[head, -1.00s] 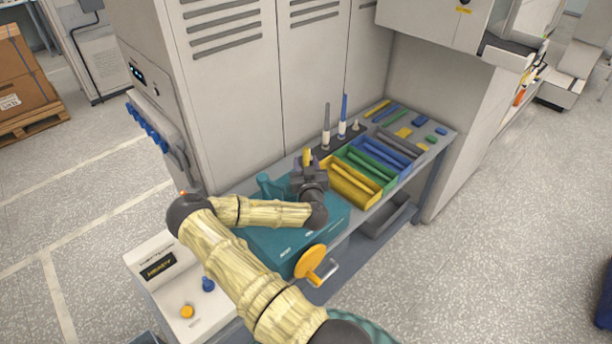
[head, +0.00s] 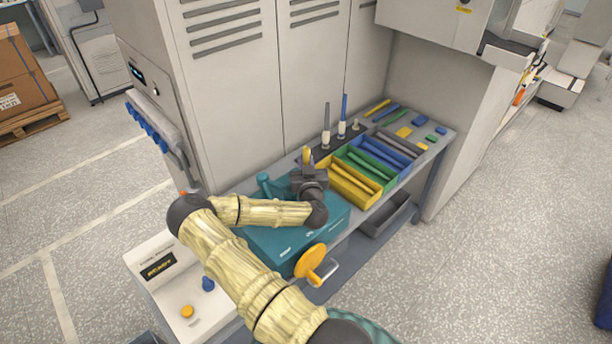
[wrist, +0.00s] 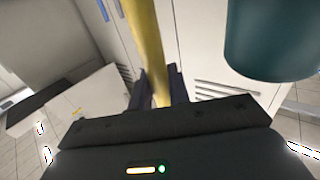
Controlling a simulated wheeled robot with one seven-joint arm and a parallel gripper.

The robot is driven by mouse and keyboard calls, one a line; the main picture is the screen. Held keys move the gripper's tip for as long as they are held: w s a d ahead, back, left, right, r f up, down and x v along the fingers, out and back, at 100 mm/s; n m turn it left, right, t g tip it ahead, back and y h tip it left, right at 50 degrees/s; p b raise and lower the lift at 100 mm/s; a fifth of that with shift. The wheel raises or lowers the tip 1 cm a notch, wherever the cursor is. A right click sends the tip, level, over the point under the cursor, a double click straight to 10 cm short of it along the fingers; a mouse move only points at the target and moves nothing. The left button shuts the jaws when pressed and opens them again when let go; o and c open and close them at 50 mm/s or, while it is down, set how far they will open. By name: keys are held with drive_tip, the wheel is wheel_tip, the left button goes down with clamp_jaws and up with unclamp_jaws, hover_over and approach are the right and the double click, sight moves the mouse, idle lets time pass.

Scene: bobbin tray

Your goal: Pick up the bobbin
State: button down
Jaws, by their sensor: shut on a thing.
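My gripper (head: 308,165) is above the teal machine (head: 285,245), just left of the yellow bin. It is shut on a yellow bobbin (head: 307,154), a slim rod that stands up out of the jaws. In the wrist view the bobbin (wrist: 150,45) runs up between the two dark fingers (wrist: 160,88). Its lower end is hidden by the gripper body.
A teal post (head: 265,185) rises beside my gripper; a teal cylinder (wrist: 270,40) is close at the upper right of the wrist view. Two upright spindles (head: 326,135) stand behind the bins. An orange handwheel (head: 311,260) is in front. Tall grey cabinets (head: 225,90) close off the back.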

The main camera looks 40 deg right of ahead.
sight(306, 149)
wheel_tip(306, 149, up, 10)
drive_tip(key=p, duration=0.7)
drive_tip(key=shift+s, duration=0.1)
idle(0.5)
